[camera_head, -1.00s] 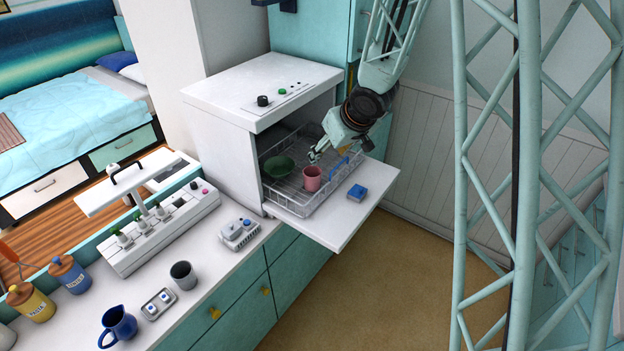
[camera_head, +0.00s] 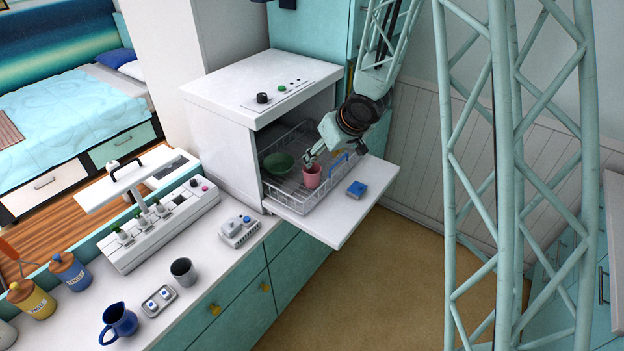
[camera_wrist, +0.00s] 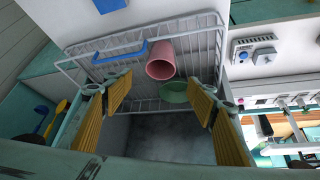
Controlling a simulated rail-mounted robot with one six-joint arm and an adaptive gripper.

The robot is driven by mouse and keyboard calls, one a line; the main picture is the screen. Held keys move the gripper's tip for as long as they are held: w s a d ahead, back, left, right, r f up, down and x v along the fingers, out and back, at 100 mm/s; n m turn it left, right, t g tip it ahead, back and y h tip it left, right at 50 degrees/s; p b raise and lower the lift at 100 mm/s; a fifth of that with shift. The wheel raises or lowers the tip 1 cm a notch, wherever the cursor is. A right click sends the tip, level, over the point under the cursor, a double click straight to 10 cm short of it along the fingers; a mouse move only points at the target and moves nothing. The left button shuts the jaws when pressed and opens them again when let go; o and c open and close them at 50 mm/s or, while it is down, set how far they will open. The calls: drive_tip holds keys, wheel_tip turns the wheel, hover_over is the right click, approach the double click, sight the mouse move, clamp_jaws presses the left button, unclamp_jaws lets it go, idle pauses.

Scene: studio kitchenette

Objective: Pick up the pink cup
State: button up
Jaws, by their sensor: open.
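The pink cup (camera_head: 312,176) stands in the wire rack (camera_head: 301,208) of the open dishwasher, to the right of a green bowl (camera_head: 279,164). In the wrist view the pink cup (camera_wrist: 161,58) lies ahead of my gripper, between the lines of its fingers and beyond their tips. My gripper (camera_wrist: 160,88) is open and empty, with yellow finger pads on both sides. In the head view my gripper (camera_head: 318,157) hangs just above and behind the cup. I cannot tell whether a finger touches it.
A blue block (camera_head: 357,188) sits on the open dishwasher door (camera_head: 345,218). The dishwasher's white top (camera_head: 262,80) overhangs the rack at the back. The counter at the left holds a grey cup (camera_head: 183,271) and a blue jug (camera_head: 119,320).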

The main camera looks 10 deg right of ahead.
drive_tip(key=b, duration=0.1)
approach(312, 169)
drive_tip(key=shift+s+a+f, duration=0.1)
drive_tip(key=shift+a+f, duration=0.6)
drive_tip(key=shift+f, duration=0.05)
drive_tip(key=shift+f, duration=0.15)
drive_tip(key=shift+b+x, duration=0.55)
drive_tip(key=shift+x, duration=1.95)
drive_tip(key=c, duration=1)
